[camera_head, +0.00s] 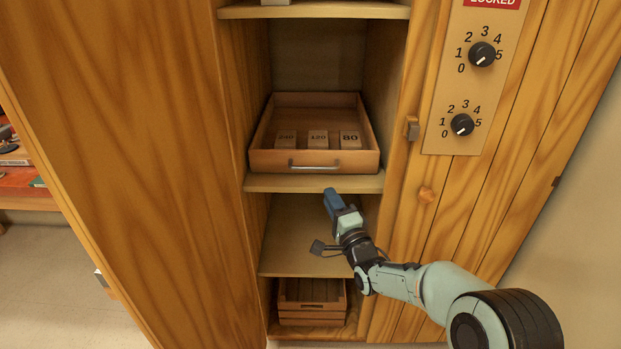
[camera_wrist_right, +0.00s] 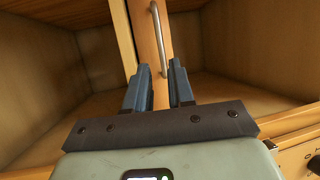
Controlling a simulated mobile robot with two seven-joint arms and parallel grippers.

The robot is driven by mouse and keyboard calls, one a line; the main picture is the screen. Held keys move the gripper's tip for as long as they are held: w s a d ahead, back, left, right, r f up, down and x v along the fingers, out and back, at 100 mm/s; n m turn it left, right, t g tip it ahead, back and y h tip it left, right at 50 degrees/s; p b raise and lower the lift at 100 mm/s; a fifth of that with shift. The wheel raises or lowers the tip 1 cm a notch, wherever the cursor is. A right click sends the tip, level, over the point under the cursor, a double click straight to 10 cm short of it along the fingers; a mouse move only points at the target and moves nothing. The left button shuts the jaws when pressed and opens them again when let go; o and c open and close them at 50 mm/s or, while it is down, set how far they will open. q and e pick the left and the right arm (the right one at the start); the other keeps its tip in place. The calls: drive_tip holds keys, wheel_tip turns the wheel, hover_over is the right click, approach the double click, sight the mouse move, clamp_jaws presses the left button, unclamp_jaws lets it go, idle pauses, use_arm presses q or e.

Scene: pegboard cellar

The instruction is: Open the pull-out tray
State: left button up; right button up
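The pull-out tray (camera_head: 262,158) is a brown wooden open-topped box on a shelf inside the open cabinet. A metal bar handle (camera_head: 314,164) is fixed to its front; the handle also shows in the right wrist view (camera_wrist_right: 159,40). My right gripper (camera_head: 330,195) is just below and in front of the tray. In the right wrist view its two blue fingers (camera_wrist_right: 159,66) are apart and empty. The handle lies beyond the fingertips, roughly in line with the gap; I cannot tell whether they touch. My left gripper is not in view.
Several numbered wooden blocks (camera_head: 318,140) stand in the tray. A slatted crate (camera_head: 312,303) is on the bottom level. The open door (camera_head: 120,150) fills the left; a panel with dials (camera_head: 465,90) is on the right. The shelf below the tray (camera_head: 295,240) is bare.

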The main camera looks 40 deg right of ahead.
sight(312, 168)
drive_tip(key=x, duration=1.3)
clamp_jaws()
